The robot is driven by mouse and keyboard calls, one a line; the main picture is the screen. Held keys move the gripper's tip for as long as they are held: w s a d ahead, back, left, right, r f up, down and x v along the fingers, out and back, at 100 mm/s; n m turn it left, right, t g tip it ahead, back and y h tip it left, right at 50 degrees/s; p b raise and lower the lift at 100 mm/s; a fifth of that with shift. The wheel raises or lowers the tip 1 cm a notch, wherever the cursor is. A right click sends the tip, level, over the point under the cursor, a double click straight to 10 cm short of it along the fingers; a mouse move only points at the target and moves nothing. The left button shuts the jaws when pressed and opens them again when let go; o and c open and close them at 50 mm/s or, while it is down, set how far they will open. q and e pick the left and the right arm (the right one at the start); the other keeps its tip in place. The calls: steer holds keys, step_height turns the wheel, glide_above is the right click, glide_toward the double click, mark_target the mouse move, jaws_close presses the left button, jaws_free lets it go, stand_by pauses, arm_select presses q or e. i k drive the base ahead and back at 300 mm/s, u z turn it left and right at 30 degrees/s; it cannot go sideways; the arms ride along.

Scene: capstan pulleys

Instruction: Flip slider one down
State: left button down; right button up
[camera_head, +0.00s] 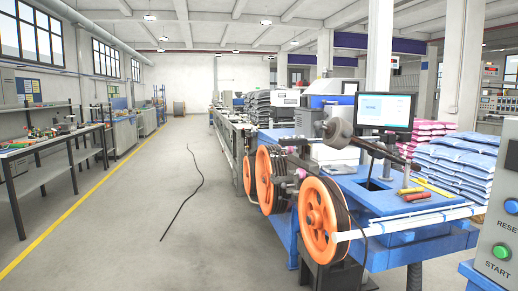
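I cannot make out a slider labelled one in the head view. Large orange capstan pulleys stand along the left side of the blue machine table (395,196). The nearest pulley (317,219) is at the front, with another (264,180) behind it. A grey control box (496,262) is cut off by the right edge. Neither of my grippers is in view.
A monitor (384,112) stands on the machine table, with yellow- and red-handled tools (414,197) nearby. Stacked blue bags (458,160) are behind it. A black cable (190,190) lies on the open floor at left. A workbench (40,145) stands along the left.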

mark_target(289, 150)
steer(key=u, duration=0.55)
steer(key=i, duration=1.05)
steer(key=u, duration=0.55)
steer(key=i, duration=2.1)
steer(key=z, duration=1.55)
steer(key=i, duration=0.85)
steer(key=z, duration=0.75)
